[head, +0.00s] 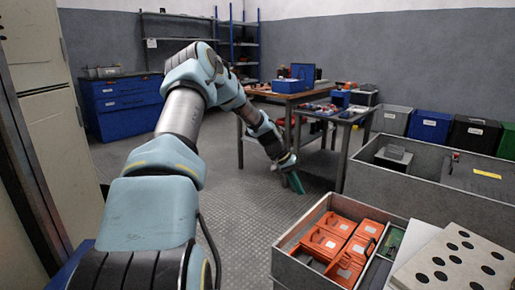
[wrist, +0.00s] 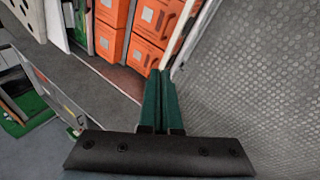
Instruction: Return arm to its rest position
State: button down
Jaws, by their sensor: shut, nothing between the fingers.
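My gripper (head: 295,181) hangs at the end of my arm in the middle of the head view, pointing down over bare floor. It is left of and apart from the grey bin with orange units. In the wrist view my gripper (wrist: 160,74) shows two dark green fingers held together, with nothing between them. My arm reaches forward from the bottom left of the head view, bends at a raised elbow and slopes down to the right.
A grey bin (head: 283,262) holds several orange units (head: 346,250), which also show in the wrist view (wrist: 157,20). A white perforated panel (head: 462,262) lies right of it. A wooden table (head: 262,95) and blue cabinet (head: 122,104) stand behind. The patterned floor (head: 240,212) is clear.

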jog(key=s+a+r+n+t+y, duration=0.1)
jog(key=s+a+r+n+y, duration=0.15)
jog(key=s+a+r, duration=0.7)
jog(key=s+a+r+n+t+y, duration=0.1)
jog(key=s+a+r+t+y, duration=0.15)
jog(key=s+a, duration=1.3)
jog(key=w+d+p+v, duration=0.1)
jog(key=w+p+v, duration=0.1)
jog(key=p+v, duration=1.2)
jog(key=w+d+r+p+v, duration=0.1)
jog(key=p+v, duration=1.3)
jog(key=shift+w+d+g+y, duration=0.3)
jog(key=shift+w+d+g, duration=0.05)
jog(key=shift+n, duration=0.25)
